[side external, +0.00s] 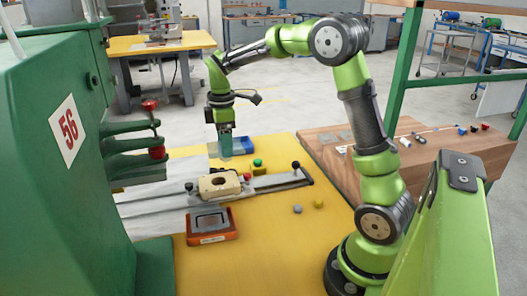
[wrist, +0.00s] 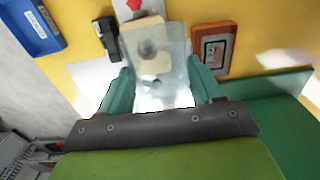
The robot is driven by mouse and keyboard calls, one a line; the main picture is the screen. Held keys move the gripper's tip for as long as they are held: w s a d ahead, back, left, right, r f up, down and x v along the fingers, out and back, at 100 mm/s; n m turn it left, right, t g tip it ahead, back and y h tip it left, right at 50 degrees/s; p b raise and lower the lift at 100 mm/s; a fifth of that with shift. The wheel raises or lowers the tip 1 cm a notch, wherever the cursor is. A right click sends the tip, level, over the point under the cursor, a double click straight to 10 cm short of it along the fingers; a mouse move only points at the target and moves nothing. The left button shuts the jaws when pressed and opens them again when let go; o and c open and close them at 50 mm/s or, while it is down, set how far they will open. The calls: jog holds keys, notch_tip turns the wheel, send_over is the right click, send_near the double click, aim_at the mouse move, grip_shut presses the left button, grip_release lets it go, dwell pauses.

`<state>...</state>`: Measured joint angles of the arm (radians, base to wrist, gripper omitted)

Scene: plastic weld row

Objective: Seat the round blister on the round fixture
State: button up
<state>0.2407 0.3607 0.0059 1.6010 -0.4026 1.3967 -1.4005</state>
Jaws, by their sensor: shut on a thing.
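My gripper (side external: 226,147) points down above the yellow table, behind the cream fixture block. In the wrist view its two teal fingers (wrist: 162,80) are shut on the clear blister (wrist: 174,45), one at each side edge. The blister is a see-through sheet with a round shape in it, hard to make out in the side view. The cream block (side external: 219,185), with a dark round opening, sits on the slide rail; it looks like the round fixture. In the wrist view the block (wrist: 145,27) shows partly through the blister. The blister appears held above it; the exact gap cannot be told.
An orange-red fixture (side external: 211,238) with a grey rectangular recess stands in front of the block. A blue tray (side external: 243,144) lies behind. The slide rail (side external: 275,182) has a black-knobbed handle. The green machine (side external: 60,150) stands at left. Small grey and yellow pieces lie at right.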

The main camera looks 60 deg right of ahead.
aim_at(215, 146)
jog(key=w, duration=0.3)
jog(key=shift+w+d+f, duration=0.2)
jog(key=shift+w+f, duration=0.05)
jog(key=shift+f, duration=0.1)
jog(key=f, duration=0.4)
jog(key=shift+w+f, duration=0.2)
jog(key=shift+f, duration=2.1)
jog(key=shift+f, duration=1.4)
jog(key=o, duration=0.9)
jog(key=shift+o, duration=0.2)
jog(key=shift+c, duration=0.4)
